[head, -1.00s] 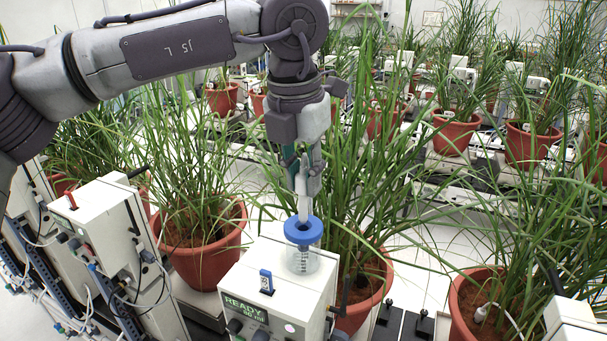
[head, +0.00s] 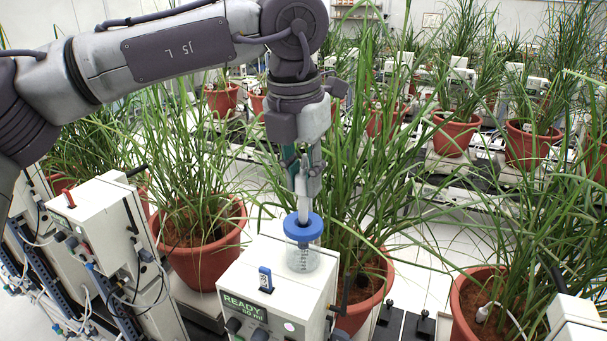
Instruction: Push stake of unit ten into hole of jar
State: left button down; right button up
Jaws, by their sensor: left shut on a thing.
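My left gripper (head: 304,185) points straight down and is shut on a white stake (head: 303,209). The stake is upright, and its lower end is at the blue ring lid (head: 303,228) of a clear jar (head: 301,257). The tip appears to be inside the lid's hole; how deep it reaches is hard to tell. The jar stands on top of a white unit (head: 262,275) whose display reads READY and 50 ml. My right gripper is not in view.
A potted plant (head: 362,290) stands close behind and right of the unit, its long leaves around my gripper. Another pot (head: 205,250) stands to the left, beside a second white unit (head: 100,225). More potted plants fill the back.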

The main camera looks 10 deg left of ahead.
pick_arm(q)
jog(key=shift+f+b, duration=2.1)
jog(key=shift+f, duration=0.3)
jog(key=c, duration=0.9)
grip_release()
jog(key=shift+r, duration=0.1)
jog(key=shift+r+p, duration=4.4)
jog(key=shift+r, duration=2.1)
jog(key=shift+f, duration=0.1)
